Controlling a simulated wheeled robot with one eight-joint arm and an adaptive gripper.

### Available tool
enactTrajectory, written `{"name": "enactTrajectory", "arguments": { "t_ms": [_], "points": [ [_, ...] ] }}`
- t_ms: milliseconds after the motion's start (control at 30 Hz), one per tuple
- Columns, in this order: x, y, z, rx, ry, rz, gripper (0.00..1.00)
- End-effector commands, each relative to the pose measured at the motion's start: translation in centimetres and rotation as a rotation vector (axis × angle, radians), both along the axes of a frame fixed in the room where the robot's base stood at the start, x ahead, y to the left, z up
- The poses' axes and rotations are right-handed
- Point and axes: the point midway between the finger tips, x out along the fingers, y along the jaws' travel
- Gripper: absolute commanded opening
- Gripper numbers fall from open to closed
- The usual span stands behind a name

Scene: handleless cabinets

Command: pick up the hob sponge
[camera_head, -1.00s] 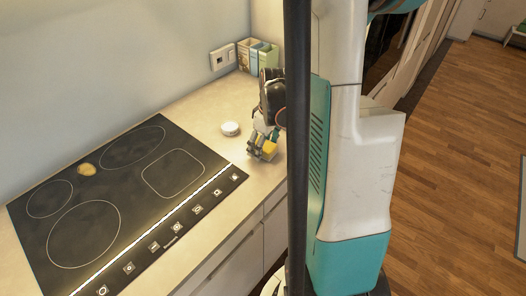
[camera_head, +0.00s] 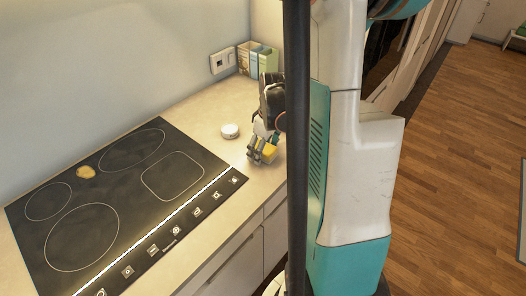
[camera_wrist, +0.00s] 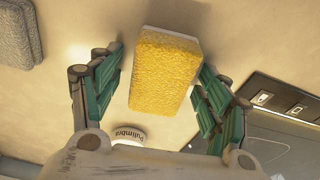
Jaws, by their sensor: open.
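A yellow sponge (camera_head: 270,153) with a paler layer along one side is on the beige counter, just right of the hob. In the wrist view the sponge (camera_wrist: 162,75) lies between my two green-padded fingers. My gripper (camera_head: 262,150) is open, with its fingers pointing down at the counter around the sponge. In the wrist view a gap shows beside the left finger; the right fingertip is very close to the sponge, and I cannot tell whether it touches. My arm and a dark pole hide part of the area to the right.
The black hob (camera_head: 125,195) has a small round yellowish item (camera_head: 86,172) on it. A white round container (camera_head: 230,131) stands left of my gripper. Several boxes (camera_head: 257,58) stand by the wall. A grey pad (camera_wrist: 15,35) lies at the wrist view's upper left.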

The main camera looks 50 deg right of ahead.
Motion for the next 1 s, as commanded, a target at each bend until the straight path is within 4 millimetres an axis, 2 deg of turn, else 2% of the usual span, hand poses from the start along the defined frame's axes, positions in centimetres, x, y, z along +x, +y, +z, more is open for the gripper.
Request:
{"name": "enactTrajectory", "arguments": {
  "t_ms": [67, 200, 267, 767, 867, 1000],
  "points": [
    [0.0, 0.0, 0.0, 0.000, 0.000, 0.000, 0.70],
    [0.0, 0.0, 0.0, 0.000, 0.000, 0.000, 0.43],
    [0.0, 0.0, 0.0, 0.000, 0.000, 0.000, 0.34],
    [0.0, 0.0, 0.3, 0.000, 0.000, 0.000, 0.34],
    [0.0, 0.0, 1.0, 0.000, 0.000, 0.000, 0.34],
    [0.0, 0.0, 3.5, 0.000, 0.000, 0.000, 0.34]
  ]
}}
